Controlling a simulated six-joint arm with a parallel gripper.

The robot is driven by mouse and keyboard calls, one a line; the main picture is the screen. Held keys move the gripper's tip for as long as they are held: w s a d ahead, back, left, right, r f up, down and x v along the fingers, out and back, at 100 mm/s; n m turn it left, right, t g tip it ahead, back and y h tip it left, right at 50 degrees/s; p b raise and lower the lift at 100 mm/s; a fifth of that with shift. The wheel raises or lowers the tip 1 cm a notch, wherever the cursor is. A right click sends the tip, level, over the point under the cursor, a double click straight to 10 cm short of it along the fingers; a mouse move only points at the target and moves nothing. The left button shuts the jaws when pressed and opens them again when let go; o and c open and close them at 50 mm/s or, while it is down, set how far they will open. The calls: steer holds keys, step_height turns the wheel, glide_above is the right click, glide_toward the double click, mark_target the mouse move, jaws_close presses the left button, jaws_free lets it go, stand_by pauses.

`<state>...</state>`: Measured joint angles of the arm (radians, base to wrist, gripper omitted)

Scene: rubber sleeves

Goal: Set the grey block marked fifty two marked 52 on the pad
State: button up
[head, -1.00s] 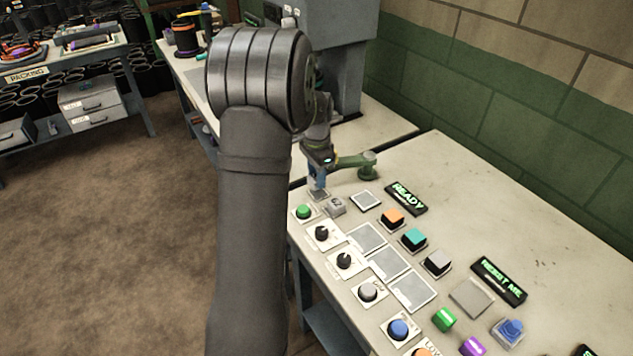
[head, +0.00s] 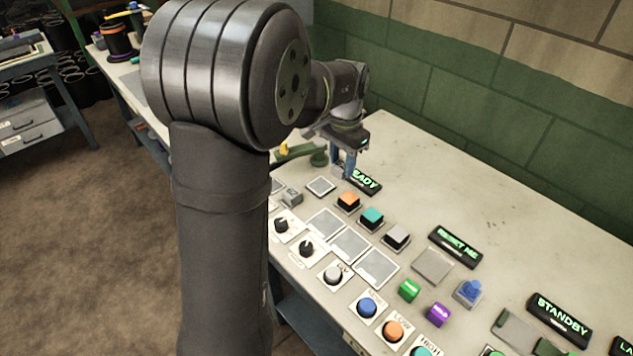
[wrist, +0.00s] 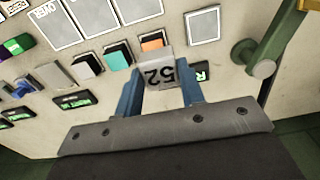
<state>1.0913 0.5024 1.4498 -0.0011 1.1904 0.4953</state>
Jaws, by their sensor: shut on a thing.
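The grey block marked 52 (wrist: 160,73) is between the blue fingers of my gripper (wrist: 159,88) in the wrist view, its number upside down there. My gripper (head: 344,168) is shut on it, over the table by the READY sign. In the head view the held block is too small and covered to make out. A small square grey pad with a pale border (head: 320,186) lies bare, left of and nearer than my gripper. It also shows in the wrist view (wrist: 203,25), up and right of the block.
Another grey block (head: 292,197) with an unclear mark stands left of the small pad. A green handle (wrist: 262,62) stands close by. Larger panels (head: 349,246) are bare.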

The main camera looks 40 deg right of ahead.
steer(key=w+f, duration=0.4)
steer(key=w, duration=0.1)
steer(key=w+d+f, duration=0.1)
steer(key=w+f, duration=0.2)
steer(key=shift+w, duration=0.15)
steer(key=shift+f, duration=1.9)
steer(key=shift+f, duration=0.1)
steer(key=o, duration=1)
step_height(320, 180, up, 12)
steer(key=shift+r, duration=0.15)
